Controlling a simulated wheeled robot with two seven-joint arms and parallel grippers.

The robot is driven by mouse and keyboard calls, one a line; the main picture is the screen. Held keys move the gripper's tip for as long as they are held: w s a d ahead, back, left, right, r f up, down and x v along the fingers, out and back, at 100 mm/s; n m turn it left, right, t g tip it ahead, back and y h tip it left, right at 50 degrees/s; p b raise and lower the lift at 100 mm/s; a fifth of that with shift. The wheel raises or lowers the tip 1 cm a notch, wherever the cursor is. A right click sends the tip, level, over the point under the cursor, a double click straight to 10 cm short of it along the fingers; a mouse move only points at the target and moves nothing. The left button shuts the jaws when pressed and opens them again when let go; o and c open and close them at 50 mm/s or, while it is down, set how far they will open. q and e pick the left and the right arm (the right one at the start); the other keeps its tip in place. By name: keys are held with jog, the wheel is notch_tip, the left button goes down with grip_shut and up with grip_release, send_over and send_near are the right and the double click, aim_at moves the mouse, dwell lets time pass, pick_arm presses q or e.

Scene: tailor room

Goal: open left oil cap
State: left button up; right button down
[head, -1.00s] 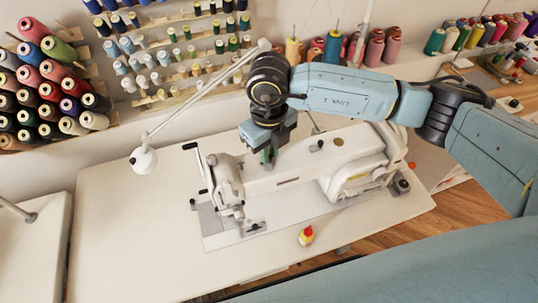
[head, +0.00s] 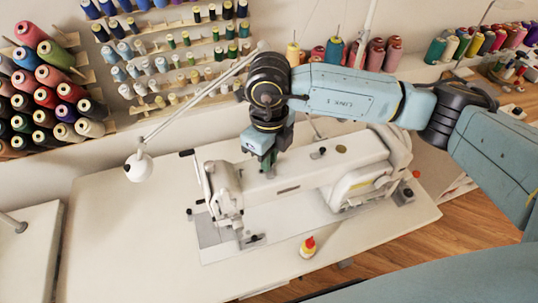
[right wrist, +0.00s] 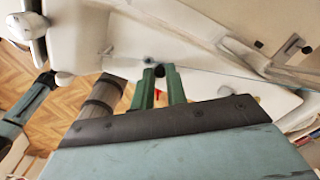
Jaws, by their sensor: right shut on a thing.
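The white sewing machine (head: 290,177) stands on a pale table. My right gripper (head: 267,165) points down over the left part of the machine's top. In the right wrist view, its green fingers (right wrist: 160,74) are shut on a small round black oil cap (right wrist: 159,72). A small dark spot (right wrist: 149,60) shows on the white surface beside the held cap. I cannot tell how far the cap is from the top. A second black cap (head: 319,152) sits on the machine's top, right of the gripper. My left gripper is not in view.
A white lamp (head: 139,166) hangs at the left. Thread spools (head: 55,95) line the wall. The table's left side is clear.

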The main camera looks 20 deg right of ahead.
jog(key=c, duration=1.4)
grip_release()
jog(key=shift+c, duration=0.2)
jog(key=shift+r, duration=0.15)
notch_tip(320, 180, up, 13)
jog(key=shift+r, duration=0.15)
